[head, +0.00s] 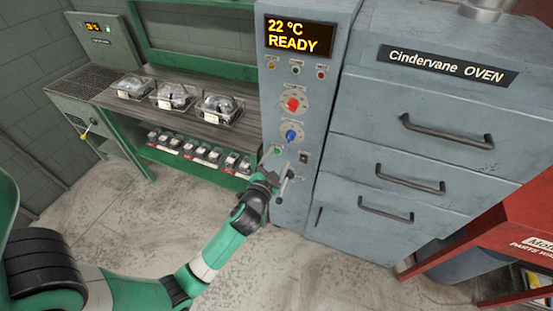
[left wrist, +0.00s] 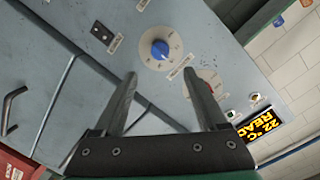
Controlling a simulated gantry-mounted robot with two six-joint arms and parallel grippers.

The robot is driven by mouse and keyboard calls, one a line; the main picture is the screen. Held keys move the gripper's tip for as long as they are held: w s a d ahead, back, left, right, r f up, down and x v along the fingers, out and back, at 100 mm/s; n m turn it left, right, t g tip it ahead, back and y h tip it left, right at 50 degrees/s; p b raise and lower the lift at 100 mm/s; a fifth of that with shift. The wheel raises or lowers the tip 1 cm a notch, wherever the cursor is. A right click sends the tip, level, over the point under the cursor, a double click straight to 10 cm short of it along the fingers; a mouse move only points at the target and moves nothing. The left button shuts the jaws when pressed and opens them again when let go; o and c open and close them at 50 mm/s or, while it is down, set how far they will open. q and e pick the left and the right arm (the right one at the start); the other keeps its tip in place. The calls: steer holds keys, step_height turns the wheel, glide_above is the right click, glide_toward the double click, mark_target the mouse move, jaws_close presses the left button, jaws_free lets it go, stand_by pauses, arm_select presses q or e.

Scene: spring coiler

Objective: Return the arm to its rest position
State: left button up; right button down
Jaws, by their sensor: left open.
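My left arm reaches in from the lower left of the head view. Its gripper (head: 283,180) is in front of the lower part of the grey control panel (head: 317,100). In the left wrist view the two fingers of this gripper (left wrist: 160,95) stand apart with nothing between them. The blue knob (left wrist: 160,49) shows just beyond the fingertips, and the red knob (left wrist: 213,86) is partly behind the right finger. Both the red knob (head: 293,104) and the blue knob (head: 291,136) also show in the head view, above the gripper. My right gripper is not in view.
The panel display (head: 298,37) reads "22 °C READY". The Cindervane oven (head: 430,110) with several handles stands to the right. A bench (head: 190,125) with several clear trays is at the left. A red cabinet (head: 500,240) is at the lower right. The floor in front is open.

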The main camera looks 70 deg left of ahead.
arm_select(q)
steer(key=shift+s+d+r, duration=0.1)
steer(key=shift+s+d, duration=0.25)
steer(key=shift+d, duration=0.05)
